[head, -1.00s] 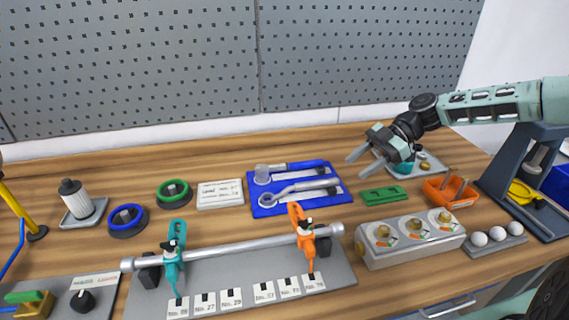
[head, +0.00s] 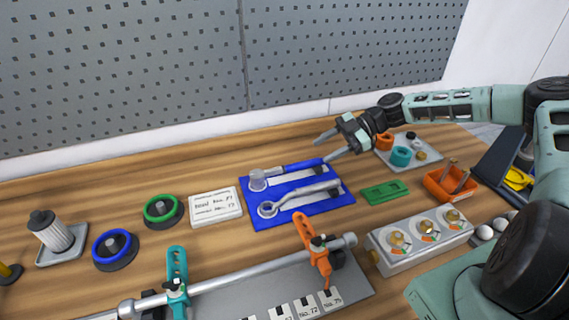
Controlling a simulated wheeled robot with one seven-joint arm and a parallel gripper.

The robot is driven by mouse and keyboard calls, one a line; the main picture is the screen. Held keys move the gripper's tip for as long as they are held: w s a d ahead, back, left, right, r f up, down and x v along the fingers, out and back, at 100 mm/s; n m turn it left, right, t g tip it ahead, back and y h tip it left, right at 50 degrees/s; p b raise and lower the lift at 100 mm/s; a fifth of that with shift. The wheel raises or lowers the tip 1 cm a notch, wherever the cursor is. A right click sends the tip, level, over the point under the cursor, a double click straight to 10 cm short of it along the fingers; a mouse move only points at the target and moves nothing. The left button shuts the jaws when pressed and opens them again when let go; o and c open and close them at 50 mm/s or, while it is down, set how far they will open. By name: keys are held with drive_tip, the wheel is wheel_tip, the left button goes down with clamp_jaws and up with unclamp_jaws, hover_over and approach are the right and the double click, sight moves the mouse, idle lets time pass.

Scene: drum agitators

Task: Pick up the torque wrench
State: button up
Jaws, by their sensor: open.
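A blue tray (head: 325,207) on the wooden bench holds two tools. The rear tool (head: 297,167) has a grey cylindrical head at left and a blue handle. The front tool (head: 297,194) has a ringed metal head at left and a grey shaft running to the right. I cannot tell for sure which of them is the torque wrench. My gripper (head: 325,148) is open and empty, above and behind the tray's right end, its fingers pointing left. It appears apart from both tools.
A green block (head: 385,192) and an orange bin (head: 449,184) lie right of the tray. A grey tray (head: 432,153) with small parts stands behind them. A white card (head: 216,207) is left. A long bar with an orange clamp (head: 313,246) runs in front.

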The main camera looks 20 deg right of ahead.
sight(296, 164)
drive_tip(key=p+x, duration=0.1)
drive_tip(key=x, duration=0.3)
drive_tip(key=shift+a+f+p, duration=0.1)
drive_tip(key=shift+a+p, duration=0.2)
drive_tip(key=shift+a, duration=0.05)
drive_tip(key=p+x, duration=0.1)
drive_tip(key=x, duration=0.1)
drive_tip(key=r+p+x, duration=0.1)
drive_tip(key=p+x, duration=0.1)
drive_tip(key=shift+s+a+f, duration=0.15)
drive_tip(key=shift+s+a, duration=0.05)
drive_tip(key=shift+a, duration=0.25)
drive_tip(key=shift+a+f, duration=0.35)
drive_tip(key=shift+f, duration=0.1)
drive_tip(key=shift+w, duration=0.1)
clamp_jaws()
